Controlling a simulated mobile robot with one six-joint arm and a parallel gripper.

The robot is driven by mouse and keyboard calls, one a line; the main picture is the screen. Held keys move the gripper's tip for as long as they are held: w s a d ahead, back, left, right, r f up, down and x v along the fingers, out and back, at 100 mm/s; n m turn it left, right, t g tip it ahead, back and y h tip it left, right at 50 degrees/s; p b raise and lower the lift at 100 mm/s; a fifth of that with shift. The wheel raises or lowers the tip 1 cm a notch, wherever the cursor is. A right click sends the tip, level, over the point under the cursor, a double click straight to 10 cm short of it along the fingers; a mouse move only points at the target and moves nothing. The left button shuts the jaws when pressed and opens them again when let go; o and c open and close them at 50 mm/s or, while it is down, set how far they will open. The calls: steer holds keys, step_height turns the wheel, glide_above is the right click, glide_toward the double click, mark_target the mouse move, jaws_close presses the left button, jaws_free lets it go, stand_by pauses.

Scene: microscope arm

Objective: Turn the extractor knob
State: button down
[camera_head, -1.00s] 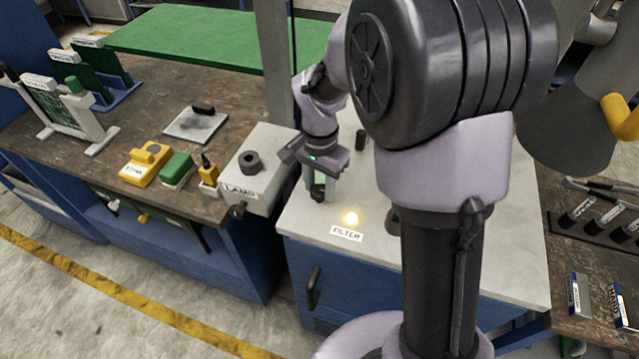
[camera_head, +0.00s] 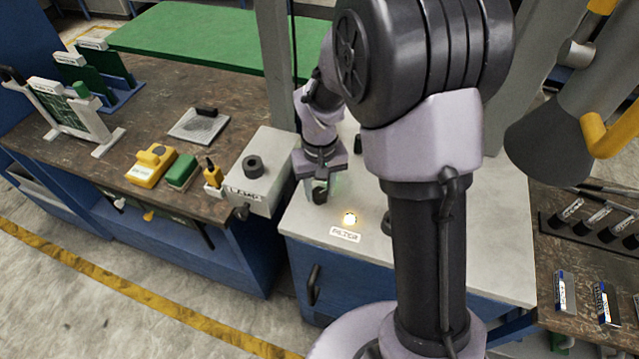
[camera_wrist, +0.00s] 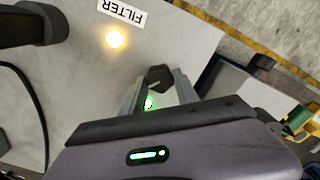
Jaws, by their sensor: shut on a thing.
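The dark knob (camera_head: 319,193) stands on the light grey top of the blue cabinet, left of a glowing yellow light and the FILTER label. In the wrist view the knob (camera_wrist: 160,77) shows a dark, faceted end between my fingertips. My gripper (camera_head: 317,187) points down over the cabinet top and is shut on this knob. Its two fingers also show in the wrist view (camera_wrist: 158,86), one on each side of the knob. A small green glow shows between the fingers. The knob's lower part and any marking are hidden.
The yellow light (camera_head: 350,218) and FILTER label (camera_head: 345,235) are just right of my gripper. A grey LAMP box (camera_head: 262,185) with a dark knob stands close on the left. A large grey cone-shaped hood (camera_head: 560,130) hangs at the right. The front cabinet top is clear.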

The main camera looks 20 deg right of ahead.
mark_target(320, 193)
steer(key=n+p, duration=0.1)
steer(key=n, duration=0.3)
steer(key=shift+r+p, duration=0.15)
steer(key=shift+p, duration=0.25)
steer(key=shift+n+p, duration=0.6)
steer(key=shift+n, duration=1.4)
steer(key=c, duration=0.9)
jaws_free()
step_height(320, 193, up, 17)
steer(key=p, duration=0.5)
